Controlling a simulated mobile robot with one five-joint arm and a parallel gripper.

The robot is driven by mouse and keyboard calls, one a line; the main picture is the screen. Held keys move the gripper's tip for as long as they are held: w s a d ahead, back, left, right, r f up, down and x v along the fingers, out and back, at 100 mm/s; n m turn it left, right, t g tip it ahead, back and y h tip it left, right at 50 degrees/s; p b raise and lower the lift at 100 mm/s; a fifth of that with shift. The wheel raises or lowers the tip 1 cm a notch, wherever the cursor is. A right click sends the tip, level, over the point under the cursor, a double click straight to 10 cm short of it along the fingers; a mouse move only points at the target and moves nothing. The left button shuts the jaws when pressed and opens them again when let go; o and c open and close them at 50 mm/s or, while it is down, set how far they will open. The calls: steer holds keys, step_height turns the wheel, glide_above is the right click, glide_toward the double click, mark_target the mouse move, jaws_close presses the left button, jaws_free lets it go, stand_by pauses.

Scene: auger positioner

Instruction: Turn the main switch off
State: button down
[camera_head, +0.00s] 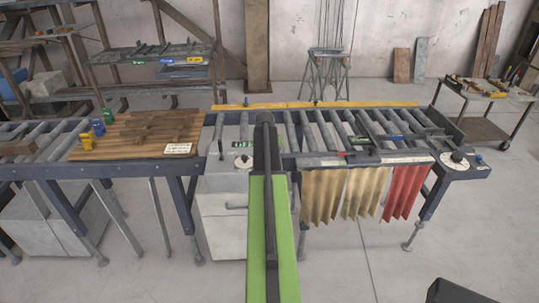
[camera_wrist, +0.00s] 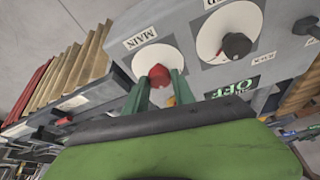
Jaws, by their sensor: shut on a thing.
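The main switch is a red knob (camera_wrist: 159,74) on a white round dial (camera_wrist: 147,57), beside a label reading MAIN (camera_wrist: 141,38), in the wrist view. My gripper (camera_wrist: 163,80) has its two green fingers on either side of the knob and is shut on it. The fingers hide part of the dial and any marks there. In the head view my green arm hides the main switch and my gripper.
A second dial with a black knob (camera_wrist: 236,46) is close beside the main switch, with a green sign (camera_wrist: 231,88) below it. The roller conveyor (camera_head: 330,130) and hanging tan and red strips (camera_head: 403,190) lie to the right. The floor in front is clear.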

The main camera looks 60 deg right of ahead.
steer(key=m+g, duration=0.1)
steer(key=m, duration=0.3)
steer(key=m+g, duration=0.1)
steer(key=m, duration=0.1)
steer(key=shift+w+g, duration=0.25)
steer(key=shift+g, duration=0.05)
stand_by(0.4)
steer(key=c, duration=1.1)
jaws_free()
steer(key=p+v, duration=1.6)
steer(key=v, duration=0.1)
steer(key=shift+a+r, duration=0.15)
steer(key=shift+a, duration=0.15)
